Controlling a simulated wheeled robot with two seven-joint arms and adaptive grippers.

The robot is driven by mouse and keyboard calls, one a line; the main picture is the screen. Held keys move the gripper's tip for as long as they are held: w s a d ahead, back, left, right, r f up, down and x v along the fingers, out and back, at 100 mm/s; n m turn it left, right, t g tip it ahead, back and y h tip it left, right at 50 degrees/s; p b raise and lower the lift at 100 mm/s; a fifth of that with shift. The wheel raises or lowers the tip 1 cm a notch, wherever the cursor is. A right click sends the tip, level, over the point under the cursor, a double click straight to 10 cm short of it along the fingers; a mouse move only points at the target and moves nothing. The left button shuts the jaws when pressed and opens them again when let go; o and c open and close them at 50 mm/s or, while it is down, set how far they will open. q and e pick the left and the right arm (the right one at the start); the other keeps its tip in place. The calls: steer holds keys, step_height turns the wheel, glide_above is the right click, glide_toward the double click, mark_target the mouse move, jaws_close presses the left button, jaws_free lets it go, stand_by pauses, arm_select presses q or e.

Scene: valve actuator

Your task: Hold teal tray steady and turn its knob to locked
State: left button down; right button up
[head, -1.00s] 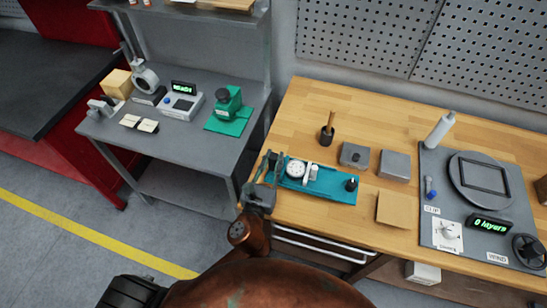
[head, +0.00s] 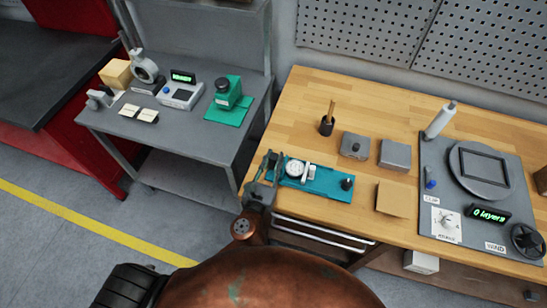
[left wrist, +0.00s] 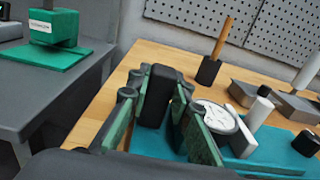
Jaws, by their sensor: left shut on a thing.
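The teal tray (head: 325,181) lies flat near the front edge of the wooden bench. It carries a round white dial (head: 295,168), a small white cylinder and, at its right end, a black knob (head: 347,183). My left gripper (head: 265,168) is at the tray's left end. In the left wrist view, its fingers stand on both sides of an upright black block (left wrist: 156,95) there, shut on it. The dial (left wrist: 215,117) and knob (left wrist: 307,143) also show in that view, apart from the fingers. The knob's setting is too small to read. My right gripper is not in view.
Behind the tray are a black cup (head: 327,126) with a wooden stick and two grey blocks. A tan square (head: 395,199) lies to its right. Farther right is a grey winding station (head: 458,150). A grey side table (head: 150,110) with devices stands at left.

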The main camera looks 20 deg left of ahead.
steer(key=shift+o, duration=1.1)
